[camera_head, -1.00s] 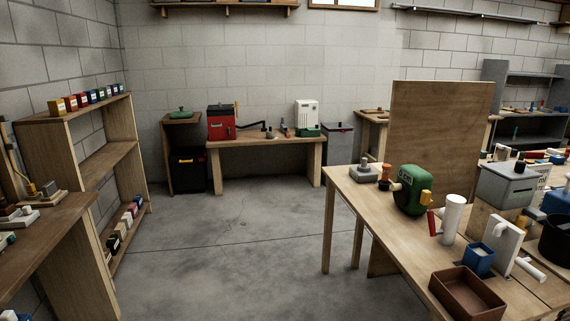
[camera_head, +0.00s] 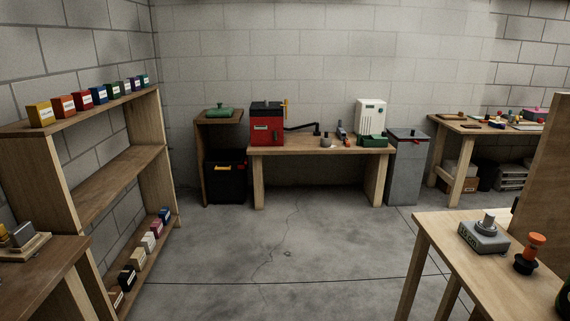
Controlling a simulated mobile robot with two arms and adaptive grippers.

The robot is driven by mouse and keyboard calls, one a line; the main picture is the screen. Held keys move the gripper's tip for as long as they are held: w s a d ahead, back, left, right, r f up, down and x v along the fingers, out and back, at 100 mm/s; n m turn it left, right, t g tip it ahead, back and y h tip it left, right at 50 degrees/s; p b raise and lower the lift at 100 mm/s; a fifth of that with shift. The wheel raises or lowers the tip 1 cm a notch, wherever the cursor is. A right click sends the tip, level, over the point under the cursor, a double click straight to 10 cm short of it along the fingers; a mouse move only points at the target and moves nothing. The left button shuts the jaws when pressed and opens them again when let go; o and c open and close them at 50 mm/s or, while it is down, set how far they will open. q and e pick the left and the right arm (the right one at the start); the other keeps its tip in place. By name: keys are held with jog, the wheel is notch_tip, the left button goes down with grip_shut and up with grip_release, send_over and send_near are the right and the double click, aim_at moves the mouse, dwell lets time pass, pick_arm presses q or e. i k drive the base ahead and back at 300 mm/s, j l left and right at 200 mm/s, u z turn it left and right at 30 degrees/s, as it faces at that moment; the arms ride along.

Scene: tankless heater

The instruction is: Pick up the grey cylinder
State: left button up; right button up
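A small light-grey cylinder (camera_head: 488,219) stands upright on a grey block (camera_head: 484,239) marked with lettering, on the near right wooden table (camera_head: 446,228). Another small greyish, roughly cylindrical object (camera_head: 327,142) sits on the back workbench (camera_head: 272,152); it is too small to tell what it is. I cannot tell which of these is the grey cylinder of the task. Neither of my grippers is in view.
An orange and black object (camera_head: 530,254) stands beside the grey block. A wooden shelf (camera_head: 98,177) with coloured boxes is on the left. A red machine (camera_head: 266,128) and white unit (camera_head: 370,116) stand on the back bench. The middle floor (camera_head: 290,265) is clear.

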aim_at(325, 141)
jog(key=i, duration=1.2)
jog(key=i+z, duration=0.1)
jog(key=i, duration=1.1)
jog(key=i+l+z, duration=0.2)
jog(key=i, duration=0.4)
jog(key=i+j+z, duration=0.15)
jog(key=i, duration=0.45)
jog(key=i+z, duration=0.2)
jog(key=i, duration=0.4)
jog(key=i+j+z, duration=0.2)
jog(key=i, duration=0.4)
